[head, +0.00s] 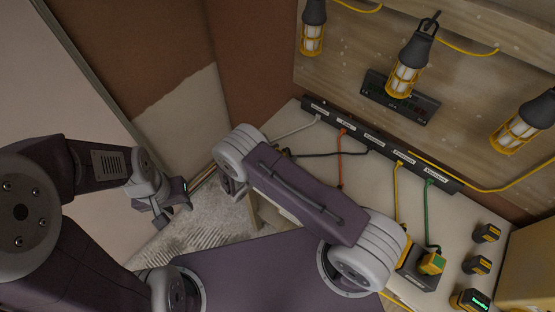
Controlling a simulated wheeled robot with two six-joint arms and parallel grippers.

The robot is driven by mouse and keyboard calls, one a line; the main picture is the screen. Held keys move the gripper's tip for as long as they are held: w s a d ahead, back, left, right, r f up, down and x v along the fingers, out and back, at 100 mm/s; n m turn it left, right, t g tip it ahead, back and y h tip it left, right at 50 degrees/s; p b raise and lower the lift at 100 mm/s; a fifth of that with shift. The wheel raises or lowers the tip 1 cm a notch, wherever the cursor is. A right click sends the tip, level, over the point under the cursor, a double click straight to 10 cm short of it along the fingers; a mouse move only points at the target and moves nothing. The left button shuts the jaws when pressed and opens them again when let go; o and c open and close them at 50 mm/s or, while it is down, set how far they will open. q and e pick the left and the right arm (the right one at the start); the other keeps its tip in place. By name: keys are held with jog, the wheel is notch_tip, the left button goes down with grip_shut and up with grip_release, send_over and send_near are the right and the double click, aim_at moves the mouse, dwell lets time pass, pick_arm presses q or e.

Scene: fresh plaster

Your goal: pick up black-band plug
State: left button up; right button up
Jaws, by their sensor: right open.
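A black cord (325,154) runs left from the dark power strip (379,146) across the pale worktop. Its left end goes to a small dark shape beside my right arm's wrist; I cannot make out a black band, and a plug there is mostly hidden. My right gripper (235,188) shows only in part below its grey wrist, left of the cord's end; it is open, and I see nothing held in it. My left gripper (165,207) is at the left, over the floor and away from the worktop; its jaws are too unclear to read.
White, orange (341,172), yellow (396,190) and green (427,207) cords also leave the strip. Yellow-black batteries (477,265) stand nearby. Caged lamps (409,70) hang above. My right arm covers the worktop's left part.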

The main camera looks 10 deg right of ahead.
grip_shut()
jog(key=shift+r, duration=0.25)
notch_tip(320, 180, up, 4)
jog(key=shift+s+d+f+b, duration=0.1)
jog(key=shift+s+b, duration=0.05)
jog(key=shift+b, duration=0.45)
jog(key=s+d+r+b, duration=0.1)
jog(key=s+d+r, duration=0.5)
jog(key=s+d, duration=0.1)
jog(key=shift+s+d+r+b, duration=0.25)
jog(key=shift+d+r+b, duration=0.15)
jog(key=shift+d, duration=0.4)
